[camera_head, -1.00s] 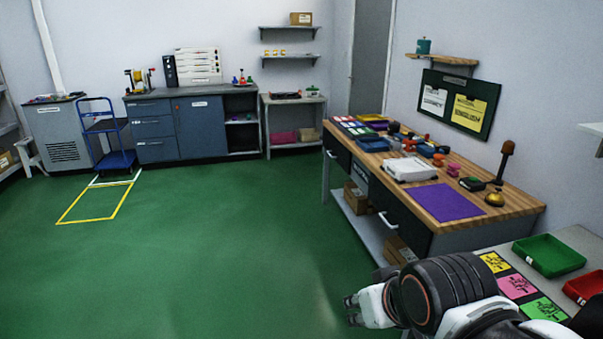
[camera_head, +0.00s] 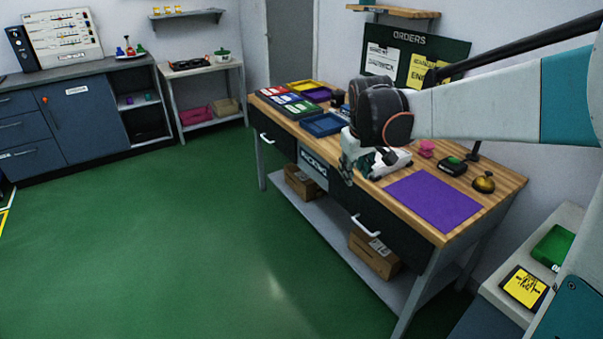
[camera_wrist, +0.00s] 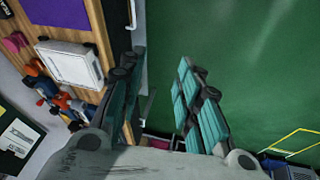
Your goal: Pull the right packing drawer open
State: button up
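The packing bench (camera_head: 505,190) has two dark drawers under its wooden top. The right packing drawer (camera_head: 398,222) has a white bar handle (camera_head: 366,226), and its front looks flush with the bench, so it appears closed. A white handle (camera_wrist: 132,14), apparently this drawer's, shows at the top of the wrist view. My gripper (camera_head: 346,172) is at the front edge of the bench, above and left of that handle, apart from it. In the wrist view my gripper (camera_wrist: 162,85) has its two fingers spread with nothing between them. My arm hides part of the bench top.
A purple mat (camera_head: 434,201), a white device (camera_head: 385,163) and a gold bell (camera_head: 484,183) stand on the bench top. The left drawer (camera_head: 272,138) looks closed. Cardboard boxes (camera_head: 374,254) sit on the lower shelf. The green floor before the bench is clear.

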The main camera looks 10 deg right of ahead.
jog(key=w+d+f+n+g, duration=0.1)
jog(key=w+d+f, duration=0.2)
jog(key=w+f, duration=0.25)
jog(key=w+d+f+g, duration=0.1)
jog(key=w+d+f, duration=0.2)
jog(key=w+f, duration=0.25)
jog(key=n+g+p, duration=0.1)
jog(key=p, duration=0.1)
send_near(363, 227)
jog(key=shift+h, duration=0.4)
jog(key=f+b, duration=0.1)
jog(key=f, duration=0.1)
jog(key=f+b, duration=0.2)
jog(key=f, duration=0.1)
jog(key=w+f+b, duration=0.1)
jog(key=f+b, duration=0.1)
jog(key=f, duration=0.1)
jog(key=shift+d, duration=0.4)
jog(key=shift+c, duration=0.2)
grip_shut()
